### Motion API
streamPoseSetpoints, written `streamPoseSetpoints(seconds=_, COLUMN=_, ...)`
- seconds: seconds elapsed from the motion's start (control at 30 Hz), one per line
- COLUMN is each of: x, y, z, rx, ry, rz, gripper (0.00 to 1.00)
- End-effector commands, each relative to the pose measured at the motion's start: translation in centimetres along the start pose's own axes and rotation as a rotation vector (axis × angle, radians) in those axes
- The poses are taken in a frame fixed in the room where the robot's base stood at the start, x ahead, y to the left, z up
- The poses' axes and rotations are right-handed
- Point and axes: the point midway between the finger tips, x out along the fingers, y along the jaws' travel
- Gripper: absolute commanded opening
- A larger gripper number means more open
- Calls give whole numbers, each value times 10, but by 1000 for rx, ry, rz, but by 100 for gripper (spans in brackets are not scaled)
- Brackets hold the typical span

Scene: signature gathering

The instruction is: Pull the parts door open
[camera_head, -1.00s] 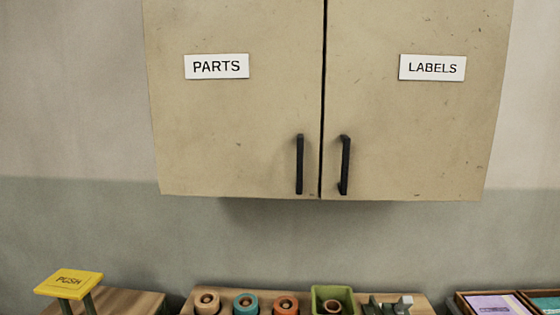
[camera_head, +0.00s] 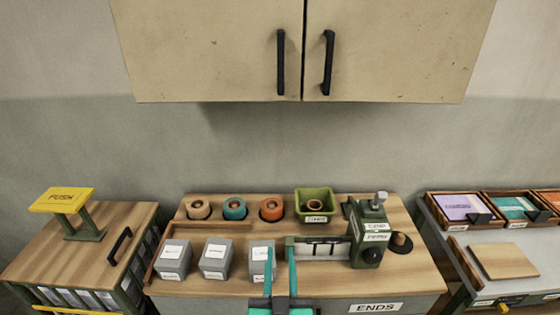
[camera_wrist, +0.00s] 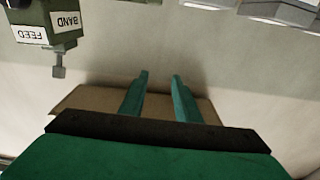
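The parts door (camera_head: 205,50) is the left door of the tan wall cabinet, and it is closed. Its PARTS label is above the view now. Its black vertical handle (camera_head: 281,62) is near the middle seam. My gripper (camera_head: 280,250) is over the workbench at bottom centre, well below the handle in the picture. In the wrist view my gripper (camera_wrist: 158,75) has its two teal fingers apart with nothing between them. The handle cannot be made out in the wrist view.
The other door (camera_head: 395,50) has its own black handle (camera_head: 328,62) close by. The workbench (camera_head: 205,287) holds grey boxes, coloured rings, a green bin (camera_head: 314,205) and a green machine (camera_head: 370,235). Bare wall lies between bench and cabinet.

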Motion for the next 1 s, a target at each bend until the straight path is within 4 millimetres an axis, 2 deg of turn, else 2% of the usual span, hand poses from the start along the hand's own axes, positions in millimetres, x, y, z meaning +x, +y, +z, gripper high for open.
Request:
streamPoseSetpoints(seconds=0.03, x=13, y=0, z=-20, rx=0, ry=25, rz=0, gripper=30)
streamPoseSetpoints(seconds=0.2, x=49, y=-2, z=-76, rx=0, ry=77, rz=-4, gripper=30)
streamPoseSetpoints(seconds=0.37, x=74, y=-3, z=-135, rx=-2, ry=126, rz=-5, gripper=30)
streamPoseSetpoints(seconds=0.5, x=89, y=-3, z=-189, rx=-3, ry=168, rz=-5, gripper=30)
streamPoseSetpoints(seconds=0.8, x=99, y=-5, z=-306, rx=-8, ry=256, rz=-6, gripper=30)
streamPoseSetpoints(seconds=0.9, x=97, y=-5, z=-335, rx=-10, ry=276, rz=-6, gripper=30)
streamPoseSetpoints(seconds=1.0, x=94, y=-6, z=-356, rx=-11, ry=290, rz=-6, gripper=30)
